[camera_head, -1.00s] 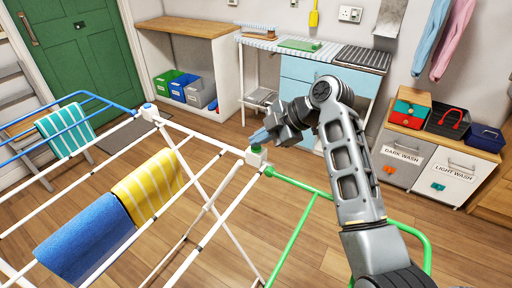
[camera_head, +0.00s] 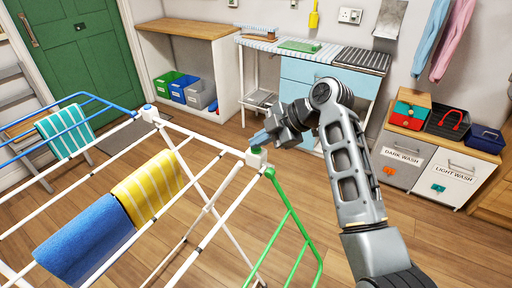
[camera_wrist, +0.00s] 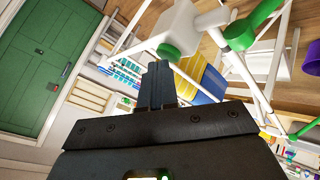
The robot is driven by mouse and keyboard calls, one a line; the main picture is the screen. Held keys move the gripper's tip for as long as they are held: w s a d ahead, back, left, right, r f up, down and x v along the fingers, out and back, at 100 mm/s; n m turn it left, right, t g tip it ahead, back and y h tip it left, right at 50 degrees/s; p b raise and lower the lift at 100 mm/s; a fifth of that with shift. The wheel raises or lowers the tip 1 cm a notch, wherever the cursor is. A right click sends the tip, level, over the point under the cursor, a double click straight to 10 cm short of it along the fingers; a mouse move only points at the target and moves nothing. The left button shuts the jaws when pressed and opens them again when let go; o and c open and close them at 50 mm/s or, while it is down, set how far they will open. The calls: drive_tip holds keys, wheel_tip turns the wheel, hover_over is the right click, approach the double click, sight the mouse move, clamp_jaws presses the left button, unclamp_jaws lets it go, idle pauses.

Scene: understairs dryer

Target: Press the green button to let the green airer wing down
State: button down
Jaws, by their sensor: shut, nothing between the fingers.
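The white airer (camera_head: 222,222) stands in the middle of the room. The green button (camera_head: 256,149) sits on a white corner block at its right end; it also shows in the wrist view (camera_wrist: 169,51). The green airer wing (camera_head: 290,213) hangs steeply downward from a hinge beside that block. My gripper (camera_head: 260,137) is shut and empty, with its fingertips just above and beside the green button. In the wrist view my fingertips (camera_wrist: 157,68) appear close to the button; I cannot tell whether they touch it.
A blue wing (camera_head: 75,100) at the left is raised, with a blue button (camera_head: 147,106) on its corner. A yellow striped towel (camera_head: 148,186) and a blue towel (camera_head: 84,240) hang on the airer. Laundry drawers (camera_head: 398,160) stand at the right. Floor is free between.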

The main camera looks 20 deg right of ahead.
sight(260, 150)
drive_tip(key=shift+r+p, duration=0.3)
drive_tip(key=shift+r, duration=0.35)
drive_tip(key=shift+r+p, duration=1.7)
drive_tip(key=shift+r, duration=0.85)
drive_tip(key=shift+f, duration=0.1)
